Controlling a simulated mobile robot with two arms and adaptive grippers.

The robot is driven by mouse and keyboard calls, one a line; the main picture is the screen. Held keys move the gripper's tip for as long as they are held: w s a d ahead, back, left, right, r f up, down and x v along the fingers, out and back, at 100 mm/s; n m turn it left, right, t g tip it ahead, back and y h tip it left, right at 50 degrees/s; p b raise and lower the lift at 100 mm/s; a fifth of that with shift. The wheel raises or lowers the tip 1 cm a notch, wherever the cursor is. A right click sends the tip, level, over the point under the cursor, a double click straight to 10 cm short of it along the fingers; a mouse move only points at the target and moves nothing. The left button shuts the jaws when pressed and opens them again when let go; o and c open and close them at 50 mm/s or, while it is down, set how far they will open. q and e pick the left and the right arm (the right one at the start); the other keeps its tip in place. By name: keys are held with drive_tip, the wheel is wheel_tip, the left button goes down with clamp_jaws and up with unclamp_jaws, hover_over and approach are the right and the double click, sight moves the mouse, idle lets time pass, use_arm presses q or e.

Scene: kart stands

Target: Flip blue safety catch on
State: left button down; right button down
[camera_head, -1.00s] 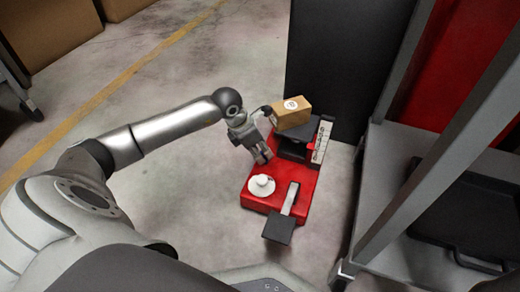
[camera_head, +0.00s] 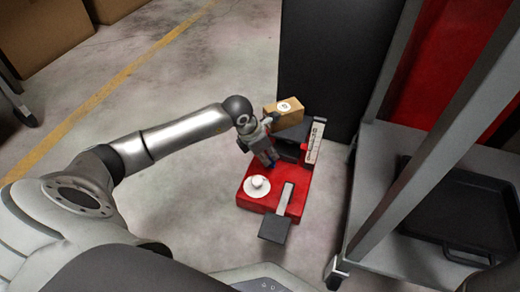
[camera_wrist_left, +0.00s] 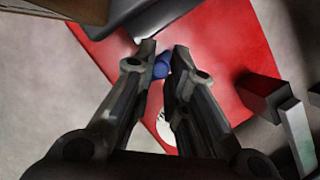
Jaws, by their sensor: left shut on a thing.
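The blue safety catch (camera_wrist_left: 161,68) shows in the left wrist view as a small rounded blue piece between my fingertips. A bit of blue (camera_head: 271,163) also shows at the fingertips in the head view. My left gripper (camera_head: 268,161) reaches down over the red stand (camera_head: 301,182) from its left side. In the left wrist view its two fingers (camera_wrist_left: 164,50) are closed on the blue catch, which they partly hide. The way the catch is tilted is hard to tell. My right gripper is not in view.
On the red stand are a white round knob (camera_head: 257,186), a lever with a dark pedal (camera_head: 274,229) and an upright white scale (camera_head: 316,139). A cardboard box (camera_head: 285,116) sits at the stand's back. A grey rack (camera_head: 391,140) stands to the right.

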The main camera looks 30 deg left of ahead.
use_arm(q)
drive_tip(key=shift+d, duration=0.2)
drive_tip(key=c, duration=1.4)
unclamp_jaws()
drive_tip(key=shift+c, duration=0.2)
drive_tip(key=shift+a+r, duration=0.1)
drive_tip(key=shift+r, duration=0.15)
drive_tip(key=v, duration=1.1)
drive_tip(key=shift+r, duration=0.2)
drive_tip(key=shift+s, duration=0.1)
